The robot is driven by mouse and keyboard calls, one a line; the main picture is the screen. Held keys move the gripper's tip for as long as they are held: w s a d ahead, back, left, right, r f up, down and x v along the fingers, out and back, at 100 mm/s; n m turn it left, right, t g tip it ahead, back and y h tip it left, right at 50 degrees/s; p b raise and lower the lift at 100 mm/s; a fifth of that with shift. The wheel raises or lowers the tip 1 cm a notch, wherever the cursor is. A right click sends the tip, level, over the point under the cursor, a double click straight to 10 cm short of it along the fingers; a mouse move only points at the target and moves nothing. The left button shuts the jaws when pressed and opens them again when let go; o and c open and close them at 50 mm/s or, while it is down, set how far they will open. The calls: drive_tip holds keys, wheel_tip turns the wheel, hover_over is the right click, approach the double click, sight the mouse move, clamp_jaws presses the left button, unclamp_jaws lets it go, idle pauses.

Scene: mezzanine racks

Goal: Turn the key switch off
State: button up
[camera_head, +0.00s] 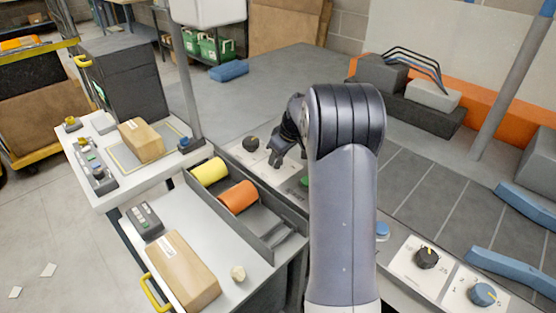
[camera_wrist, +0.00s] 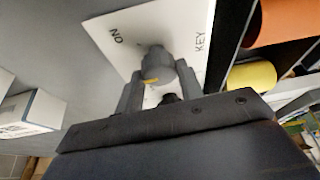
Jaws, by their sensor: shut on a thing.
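The key switch (camera_wrist: 156,62) is a dark grey knob with a yellow mark on a white plate (camera_wrist: 120,38) in the wrist view. The plate carries the letters "ON" and "KEY", seen turned around. My gripper (camera_wrist: 158,82) has one finger on each side of the knob and is shut on it. In the head view my gripper (camera_head: 277,158) reaches down to the white panel beyond the bin tray. There the fingers and arm hide most of the key switch. I cannot read the switch's exact position.
A black knob (camera_head: 250,143) sits left of my gripper. A tray (camera_head: 268,217) with a yellow roll (camera_head: 209,172) and an orange roll (camera_head: 238,197) lies near. Dials (camera_head: 427,258) and a blue knob (camera_head: 483,294) are at lower right. A cardboard box (camera_head: 182,272) is at the front.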

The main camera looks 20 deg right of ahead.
drive_tip(key=n+g+y, duration=0.1)
drive_tip(key=n, duration=0.3)
drive_tip(key=shift+w+d+b, duration=0.1)
drive_tip(key=shift+d+b, duration=0.05)
drive_tip(key=shift+b, duration=0.15)
drive_tip(key=shift+n+g+y, duration=0.5)
drive_tip(key=shift+n+g, duration=0.1)
drive_tip(key=shift+n, duration=1.3)
drive_tip(key=o, duration=1)
drive_tip(key=shift+r, duration=0.1)
drive_tip(key=v, duration=1)
drive_tip(key=shift+d+r+p, duration=0.25)
drive_tip(key=shift+p, duration=0.15)
